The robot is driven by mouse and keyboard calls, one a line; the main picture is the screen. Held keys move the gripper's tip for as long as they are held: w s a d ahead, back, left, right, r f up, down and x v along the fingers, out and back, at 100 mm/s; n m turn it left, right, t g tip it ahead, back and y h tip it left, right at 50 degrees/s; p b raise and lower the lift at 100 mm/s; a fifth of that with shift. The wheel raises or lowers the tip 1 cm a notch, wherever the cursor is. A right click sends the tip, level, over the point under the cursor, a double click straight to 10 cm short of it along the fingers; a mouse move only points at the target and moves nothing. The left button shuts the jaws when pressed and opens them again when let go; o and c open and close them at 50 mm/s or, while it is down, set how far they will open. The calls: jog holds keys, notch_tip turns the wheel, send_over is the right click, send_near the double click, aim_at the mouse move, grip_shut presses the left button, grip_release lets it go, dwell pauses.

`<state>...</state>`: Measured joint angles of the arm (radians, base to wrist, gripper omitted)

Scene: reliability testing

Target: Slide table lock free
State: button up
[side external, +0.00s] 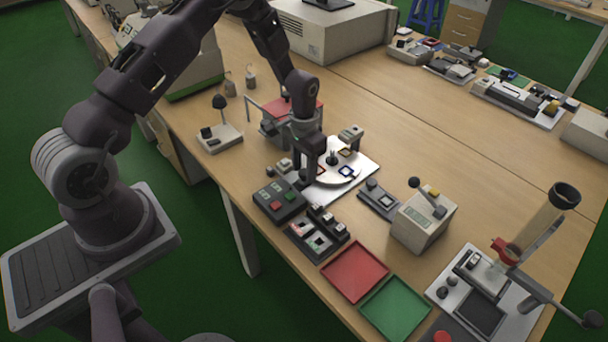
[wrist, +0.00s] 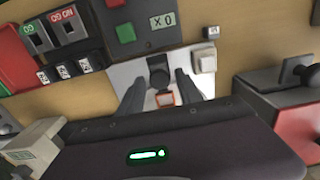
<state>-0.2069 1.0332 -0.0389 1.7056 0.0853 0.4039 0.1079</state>
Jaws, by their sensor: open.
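The table is a pale round disc (side external: 335,178) on a white base plate (side external: 362,184), carrying small square frames, one with a blue rim (side external: 347,171). My gripper (side external: 311,178) points down at the left side of the disc. In the wrist view my gripper (wrist: 158,84) is open, with a dark finger on either side of a black block-like part (wrist: 158,70) on the white plate. An orange-rimmed square (wrist: 165,99) shows just below that part. I cannot tell whether the black part is the lock, or whether the fingers touch it.
A dark control box (side external: 279,201) with red and green buttons stands close beside the plate, with a slotted sorter (side external: 318,233) in front. Red (side external: 355,271) and green (side external: 395,308) trays lie nearer. A red-topped unit (side external: 292,108) stands behind. Bench to the right is partly clear.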

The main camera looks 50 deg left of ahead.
jog(key=shift+f, duration=0.1)
jog(key=c, duration=0.7)
jog(key=shift+s, duration=0.95)
jog(key=o, duration=0.7)
jog(key=shift+r, duration=2.55)
